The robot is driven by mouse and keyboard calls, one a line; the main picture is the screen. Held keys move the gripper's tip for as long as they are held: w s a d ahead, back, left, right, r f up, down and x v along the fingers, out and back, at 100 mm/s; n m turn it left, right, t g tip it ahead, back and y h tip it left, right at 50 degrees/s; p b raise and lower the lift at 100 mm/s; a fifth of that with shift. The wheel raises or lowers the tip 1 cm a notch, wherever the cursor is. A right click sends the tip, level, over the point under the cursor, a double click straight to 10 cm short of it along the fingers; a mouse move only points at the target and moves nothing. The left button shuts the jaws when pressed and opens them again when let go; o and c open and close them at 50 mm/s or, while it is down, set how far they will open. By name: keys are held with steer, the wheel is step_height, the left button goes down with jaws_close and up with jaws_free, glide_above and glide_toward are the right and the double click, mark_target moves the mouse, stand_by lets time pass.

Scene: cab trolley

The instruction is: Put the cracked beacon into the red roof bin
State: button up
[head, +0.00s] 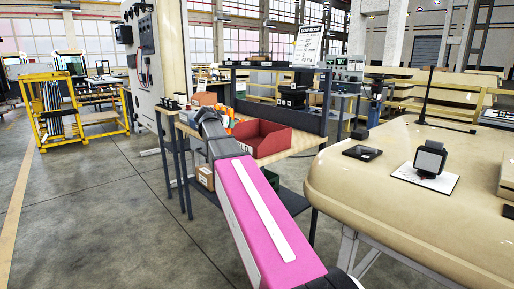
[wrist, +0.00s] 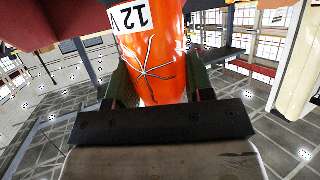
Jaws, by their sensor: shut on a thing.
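The cracked beacon (wrist: 155,55) is orange with a black star-shaped crack and a white "12 V" label. In the wrist view it sits between the fingers of my gripper (wrist: 157,88), which is shut on it. In the head view my arm hides most of the gripper; a bit of orange (head: 229,123) shows just beyond the arm's end. The red roof bin (head: 283,142) stands on the wooden bench, just right of the arm's end. A dark red surface (wrist: 60,18), likely the bin, fills the wrist view's upper left. The bin's inside is partly hidden.
A large cream roof panel (head: 400,210) at right carries a black device (head: 430,158) and a flat dark item (head: 362,153).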

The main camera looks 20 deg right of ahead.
steer(key=s+d+r+m+g+h, duration=0.1)
steer(key=d+r+m+g+h, duration=0.2)
steer(key=d+r+m+g, duration=0.15)
steer(key=shift+m+g, duration=0.45)
steer(key=w+d+f, duration=0.1)
steer(key=d+f, duration=0.2)
steer(key=f, duration=0.1)
steer(key=w+d+f, duration=0.1)
steer(key=d+f, duration=0.2)
steer(key=d, duration=0.1)
steer(key=w+d+f, duration=0.2)
steer(key=d+f, duration=0.1)
steer(key=f, duration=0.1)
steer(key=shift+d+f, duration=0.2)
steer(key=shift+f, duration=0.15)
steer(key=shift+h, duration=0.3)
steer(key=o, duration=1)
steer(key=shift+a+r, duration=0.1)
steer(key=v, duration=1.2)
